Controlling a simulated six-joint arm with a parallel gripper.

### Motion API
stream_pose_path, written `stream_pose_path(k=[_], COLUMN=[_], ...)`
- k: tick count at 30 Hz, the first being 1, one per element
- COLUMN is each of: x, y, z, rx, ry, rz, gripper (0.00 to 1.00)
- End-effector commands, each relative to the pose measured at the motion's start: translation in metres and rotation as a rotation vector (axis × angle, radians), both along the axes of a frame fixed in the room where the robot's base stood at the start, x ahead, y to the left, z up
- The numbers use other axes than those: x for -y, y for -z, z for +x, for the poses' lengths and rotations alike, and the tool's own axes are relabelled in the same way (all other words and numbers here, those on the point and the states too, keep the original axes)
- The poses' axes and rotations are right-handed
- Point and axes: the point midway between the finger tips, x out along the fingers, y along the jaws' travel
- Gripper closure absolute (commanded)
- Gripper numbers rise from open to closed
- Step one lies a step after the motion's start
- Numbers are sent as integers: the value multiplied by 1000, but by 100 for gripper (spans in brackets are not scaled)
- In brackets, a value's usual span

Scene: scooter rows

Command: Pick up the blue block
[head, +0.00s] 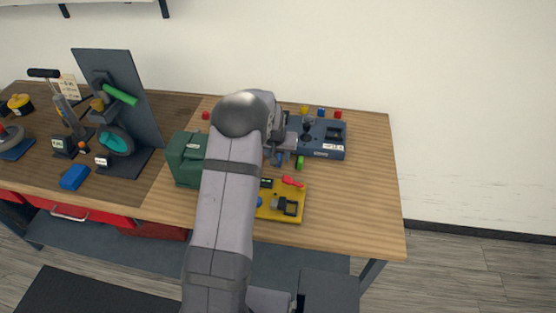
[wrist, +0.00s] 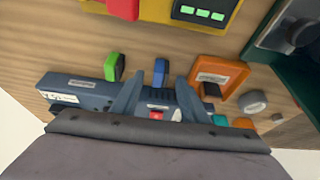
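A small blue block (wrist: 161,71) stands on the wooden table in the wrist view, to the right of a green block (wrist: 114,66). My gripper (wrist: 160,84) is open, with its two fingers apart on either side of the blue block's line; the block shows between and just beyond the tips. I cannot tell the height of the tips above the table. In the head view my gripper (head: 281,152) is partly hidden by my arm, near the green block (head: 300,162). Other blue pieces show there: a larger one (head: 75,177) at left and a small one (head: 321,112) at the back.
A dark blue control box (head: 329,151) stands close behind the blocks. An orange frame (wrist: 232,70) lies to the right in the wrist view. A yellow panel (head: 282,214) lies in front and a green box (head: 184,170) stands left. The table's right side is clear.

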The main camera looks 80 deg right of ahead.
Motion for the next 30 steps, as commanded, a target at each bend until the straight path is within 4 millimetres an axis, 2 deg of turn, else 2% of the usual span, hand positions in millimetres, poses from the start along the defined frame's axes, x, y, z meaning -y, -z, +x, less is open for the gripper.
stream_pose_path(k=[1,5,14,19,23,30], x=[0,0,0,1,1,1], y=[0,0,-1,-10,-26,-67], z=[0,0,0,0,0,0], rx=[0,0,0,0,0,0], ry=[0,0,0,0,0,0], rz=[0,0,-1,-3,-6,-6], gripper=[69,100,100,100,100,100])
